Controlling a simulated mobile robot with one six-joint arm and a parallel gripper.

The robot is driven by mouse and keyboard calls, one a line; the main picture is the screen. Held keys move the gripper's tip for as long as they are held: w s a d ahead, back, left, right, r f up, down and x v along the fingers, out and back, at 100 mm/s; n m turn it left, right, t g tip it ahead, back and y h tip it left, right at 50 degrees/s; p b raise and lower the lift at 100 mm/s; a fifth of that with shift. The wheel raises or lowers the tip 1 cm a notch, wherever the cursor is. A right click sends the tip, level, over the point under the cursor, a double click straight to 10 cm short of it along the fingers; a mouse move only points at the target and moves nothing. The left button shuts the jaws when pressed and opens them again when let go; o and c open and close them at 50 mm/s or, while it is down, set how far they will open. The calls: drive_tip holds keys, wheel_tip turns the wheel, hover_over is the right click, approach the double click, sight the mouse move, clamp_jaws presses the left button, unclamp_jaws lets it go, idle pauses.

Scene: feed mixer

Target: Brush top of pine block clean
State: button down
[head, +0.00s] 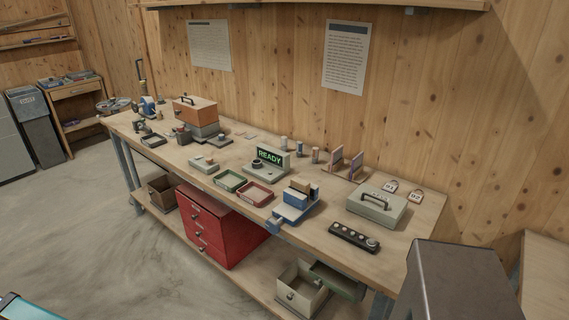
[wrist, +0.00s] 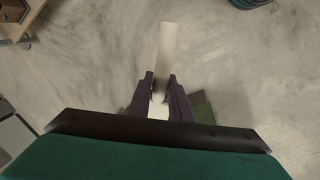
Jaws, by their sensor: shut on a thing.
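My gripper (wrist: 160,85) is shut on a pale, flat, long thing (wrist: 169,42) that sticks out beyond the fingertips in the wrist view. It may be a brush handle, but no bristles can be made out. The gripper is above bare floor, away from the bench, and does not show in the head view. A small brown block (head: 306,187), which looks like the pine block, sits at the blue vise (head: 291,208) on the bench's front edge. Whether dust lies on its top is too small to tell.
The workbench (head: 325,213) holds green and red trays (head: 255,193), a READY display (head: 271,157), a grey-green cash box (head: 377,208) and a black button strip (head: 354,237). A red drawer cabinet (head: 214,225) stands below. Open concrete floor (head: 95,225) lies at left.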

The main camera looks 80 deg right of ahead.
drive_tip(key=s+d+r+m+p, duration=0.2)
drive_tip(key=d+m, duration=0.1)
drive_tip(key=d, duration=0.8)
drive_tip(key=s+d+r+m+p, duration=0.1)
drive_tip(key=d+r+m+p, duration=0.1)
drive_tip(key=d, duration=1)
drive_tip(key=s+d+r+m+g+p, duration=0.1)
drive_tip(key=s+d+m, duration=0.1)
drive_tip(key=s+d, duration=0.35)
drive_tip(key=s+d+r+m+p, duration=0.1)
drive_tip(key=s+d, duration=0.1)
drive_tip(key=d, duration=0.6)
drive_tip(key=s+d+r+m+g+p, duration=0.1)
drive_tip(key=s+d+r+m, duration=0.1)
drive_tip(key=s+d, duration=0.35)
drive_tip(key=s+d+r+m+p, duration=0.2)
drive_tip(key=s+d, duration=0.6)
drive_tip(key=s, duration=0.5)
drive_tip(key=s+d+r+m+p, duration=0.2)
drive_tip(key=s+d+m, duration=0.2)
drive_tip(key=s+d, duration=0.4)
drive_tip(key=s+d+r+m+g+y+p, duration=0.1)
drive_tip(key=s+d, duration=0.7)
drive_tip(key=s, duration=1)
drive_tip(key=shift+s+d+r+m+p, duration=0.15)
drive_tip(key=shift+d+r+m+p, duration=0.1)
drive_tip(key=shift+r+m+p, duration=0.8)
drive_tip(key=shift+f, duration=0.25)
